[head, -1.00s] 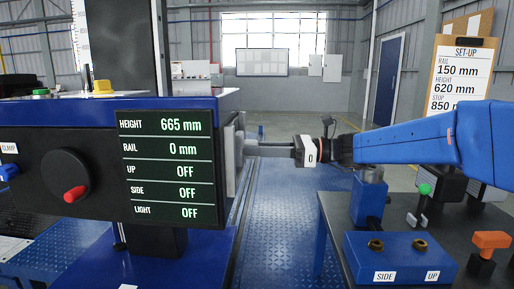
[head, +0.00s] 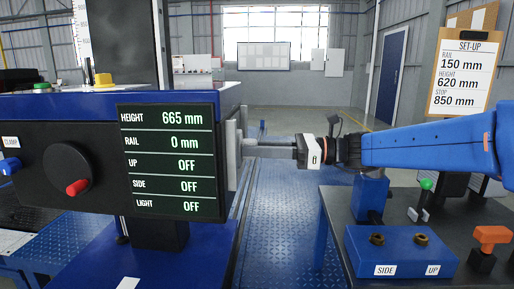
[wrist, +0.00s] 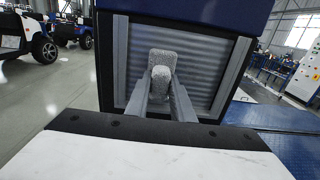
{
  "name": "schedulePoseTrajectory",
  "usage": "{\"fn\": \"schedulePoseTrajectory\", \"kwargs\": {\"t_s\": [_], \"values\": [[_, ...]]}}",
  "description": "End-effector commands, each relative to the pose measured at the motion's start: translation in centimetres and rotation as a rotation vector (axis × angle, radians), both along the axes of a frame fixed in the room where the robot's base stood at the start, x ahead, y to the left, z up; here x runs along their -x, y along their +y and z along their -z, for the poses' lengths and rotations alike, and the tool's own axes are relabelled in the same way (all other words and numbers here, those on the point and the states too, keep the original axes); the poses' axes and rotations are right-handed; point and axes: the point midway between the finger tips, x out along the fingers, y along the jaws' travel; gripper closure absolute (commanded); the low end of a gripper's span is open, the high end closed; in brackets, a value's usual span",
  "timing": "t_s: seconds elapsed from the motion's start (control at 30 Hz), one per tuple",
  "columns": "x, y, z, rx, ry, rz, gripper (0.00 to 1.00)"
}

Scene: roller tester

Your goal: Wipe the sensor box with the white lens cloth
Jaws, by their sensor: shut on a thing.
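The sensor box (head: 60,125) is a dark box with a blue top edge, a knob and a display, at the left of the head view. Its right side has a pale ribbed face in a grey frame, seen head-on in the wrist view (wrist: 205,75). My gripper (head: 250,146) reaches in from the right, shut on the white lens cloth, a small fuzzy grey-white pad (wrist: 163,62). The cloth lies in front of the ribbed face, near its middle, and appears to touch it. In the head view the cloth is small and hard to separate from the fingers.
The display (head: 170,162) reads height 665 mm, rail 0 mm, and up, side and light OFF. A bench (head: 335,240) at right holds a blue SIDE/UP block (head: 400,250), a green-topped part and an orange knob (head: 491,236). A set-up clipboard (head: 465,75) hangs behind my arm.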

Motion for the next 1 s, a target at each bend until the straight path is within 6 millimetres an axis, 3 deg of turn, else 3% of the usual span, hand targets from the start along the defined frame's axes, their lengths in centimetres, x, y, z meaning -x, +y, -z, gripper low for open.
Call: {"fn": "schedulePoseTrajectory", "kwargs": {"t_s": [0.47, 0.67, 1.0], "values": [[2.9, 0.0, 0.0, 0.0, 0.0, 0.0, 0.97], [2.6, 0.2, 0.0, 0.0, 0.0, 0.0, 0.97], [0.4, 0.1, 0.0, 0.0, 0.0, 0.0, 0.97]]}}
